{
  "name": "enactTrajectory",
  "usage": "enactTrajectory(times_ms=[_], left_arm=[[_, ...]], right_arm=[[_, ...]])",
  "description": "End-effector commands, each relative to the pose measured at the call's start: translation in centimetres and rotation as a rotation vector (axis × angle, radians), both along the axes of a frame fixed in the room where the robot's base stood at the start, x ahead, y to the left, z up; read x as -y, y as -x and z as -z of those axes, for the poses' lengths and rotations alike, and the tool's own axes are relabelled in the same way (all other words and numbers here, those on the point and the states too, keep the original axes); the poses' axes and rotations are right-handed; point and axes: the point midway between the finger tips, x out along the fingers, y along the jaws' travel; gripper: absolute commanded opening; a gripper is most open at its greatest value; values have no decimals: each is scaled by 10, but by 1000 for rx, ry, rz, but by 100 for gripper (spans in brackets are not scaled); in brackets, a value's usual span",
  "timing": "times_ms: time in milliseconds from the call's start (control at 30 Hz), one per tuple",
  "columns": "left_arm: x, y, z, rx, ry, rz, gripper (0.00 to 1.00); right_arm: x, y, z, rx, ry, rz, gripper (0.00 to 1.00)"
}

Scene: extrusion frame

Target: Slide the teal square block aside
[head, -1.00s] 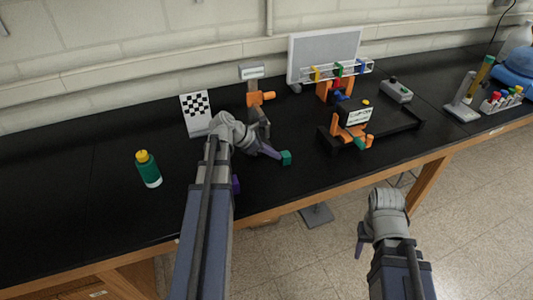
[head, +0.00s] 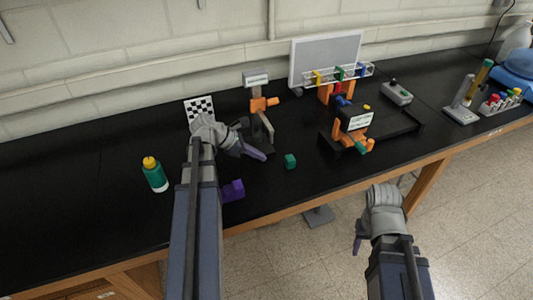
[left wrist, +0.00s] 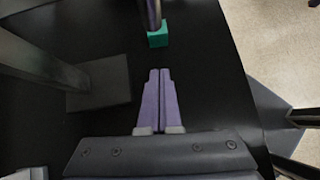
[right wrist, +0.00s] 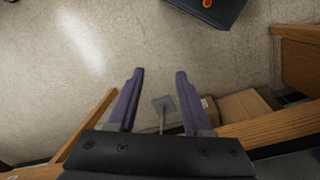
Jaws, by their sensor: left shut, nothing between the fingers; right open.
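The teal square block (head: 290,161) sits on the black table, right of my left gripper (head: 264,157) in the head view. The left gripper is shut with nothing between its fingers and is apart from the block. In the left wrist view the teal block (left wrist: 158,39) is beyond the shut fingertips (left wrist: 160,70), with a gap of dark table between. A dark rod-like shape covers part of the block's top there. My right gripper (head: 359,248) is off the table's front edge; the right wrist view shows it open and empty (right wrist: 160,73) over the floor.
A purple block (head: 232,190) lies near the front edge beside my left arm. A green bottle with a yellow cap (head: 155,175) stands left. An orange clamp stand (head: 262,104) is behind the gripper. A black device with orange parts (head: 352,122) stands right of the teal block.

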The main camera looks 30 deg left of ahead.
Motion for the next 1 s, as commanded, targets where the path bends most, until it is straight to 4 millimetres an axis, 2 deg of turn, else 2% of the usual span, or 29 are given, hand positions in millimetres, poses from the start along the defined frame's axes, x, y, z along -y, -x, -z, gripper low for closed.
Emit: enactTrajectory(times_ms=[33, 200, 533, 667, 767, 867, 1000], left_arm=[[-6, 5, -13, 0, 0, -4, 0], [-19, 17, -29, 0, 0, -3, 0], [-27, 25, -37, 0, 0, -1, 0], [-22, 25, -35, 2, -11, 21, 0], [0, 24, -29, 11, -67, 118, 0], [40, 25, -19, 34, -178, 319, 0], [107, 35, 0, 92, -373, 718, 0]], right_arm=[[0, 0, -13, 0, 0, 0, 50], [0, 0, -29, 0, 0, 0, 50], [0, 0, -36, 0, 0, -1, 50], [0, 0, -36, 0, 0, -1, 38], [0, 0, -36, 0, 0, -1, 26], [0, 0, -36, 0, 0, -1, 15], [0, 0, -36, 0, 0, -1, 0]])
